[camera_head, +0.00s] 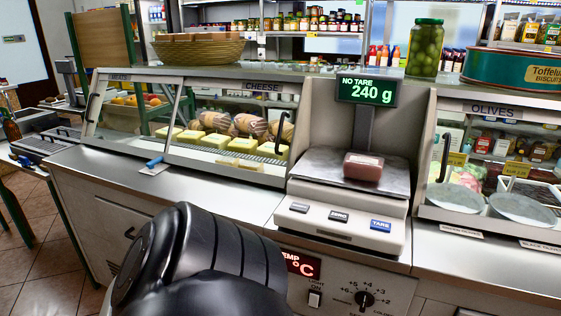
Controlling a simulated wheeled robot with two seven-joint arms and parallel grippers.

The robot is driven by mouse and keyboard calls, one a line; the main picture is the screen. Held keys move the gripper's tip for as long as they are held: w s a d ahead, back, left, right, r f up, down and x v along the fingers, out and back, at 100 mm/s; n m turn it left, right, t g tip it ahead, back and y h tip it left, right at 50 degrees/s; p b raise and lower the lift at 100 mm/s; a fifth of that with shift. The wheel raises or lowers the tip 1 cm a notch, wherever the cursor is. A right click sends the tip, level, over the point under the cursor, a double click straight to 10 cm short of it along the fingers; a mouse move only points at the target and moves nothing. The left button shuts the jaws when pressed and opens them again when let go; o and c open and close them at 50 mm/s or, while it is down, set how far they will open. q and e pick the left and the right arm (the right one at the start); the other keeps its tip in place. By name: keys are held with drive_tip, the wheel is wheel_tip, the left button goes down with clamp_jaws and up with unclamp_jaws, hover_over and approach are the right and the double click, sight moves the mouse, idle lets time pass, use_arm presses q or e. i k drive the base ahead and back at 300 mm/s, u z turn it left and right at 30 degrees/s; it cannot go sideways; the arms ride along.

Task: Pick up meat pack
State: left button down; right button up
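The meat pack (363,167), a small dark red block, lies on the metal plate of the counter scale (325,214). The scale's display (367,90) reads "NO TARE 240 g". A black rounded link of my arm fills the bottom centre, in front of the counter and below and left of the scale. No gripper fingers show, so I cannot tell either gripper's state. Nothing touches the meat pack.
A glass cheese case (232,142) stands left of the scale, an olives case (500,150) right. A pickle jar (425,48), biscuit tin (512,69) and wicker basket (198,52) stand on the upper shelf. Steel counter left of the scale (215,195) is mostly clear.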

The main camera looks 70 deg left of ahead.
sight(360, 167)
drive_tip(key=u, duration=2.55)
